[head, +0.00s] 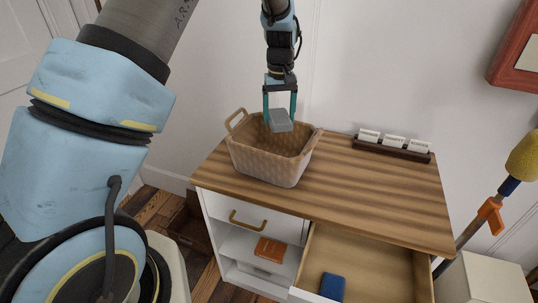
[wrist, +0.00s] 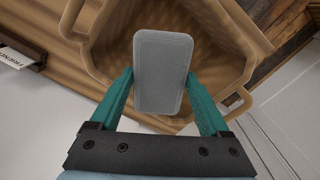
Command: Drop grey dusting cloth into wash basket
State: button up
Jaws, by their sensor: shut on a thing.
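The grey dusting cloth (head: 281,120) is a folded, rounded block. It also shows in the wrist view (wrist: 162,72). My gripper (head: 280,112) is shut on the cloth, with a teal finger on either side, and points downward. It holds the cloth over the opening of the wash basket (head: 262,158), at about rim height. The basket is tan and woven with two loop handles, and stands upright on the left part of the wooden cabinet top. In the wrist view the basket (wrist: 230,62) lies below and around the cloth. The part of its inside behind the cloth is hidden.
The wooden cabinet top (head: 370,195) is clear in the middle and right. A dark rack with white labelled cards (head: 394,142) stands at its back. An open drawer (head: 375,265) below holds a blue item (head: 332,286). An orange item (head: 270,249) sits on a shelf.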

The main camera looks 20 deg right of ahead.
jog(key=o, duration=1.2)
jog(key=shift+c, duration=0.2)
notch_tip(320, 180, up, 11)
jog(key=b, duration=0.2)
jog(key=shift+f+b, duration=0.15)
jog(key=shift+b, duration=0.25)
jog(key=a+f+n, duration=0.1)
jog(key=a+f, duration=0.2)
jog(key=a, duration=1.9)
jog(key=s+a+f+t, duration=0.1)
jog(key=s+a+f, duration=0.3)
jog(key=s+a, duration=0.7)
jog(key=a, duration=0.3)
jog(key=shift+a+t, duration=0.3)
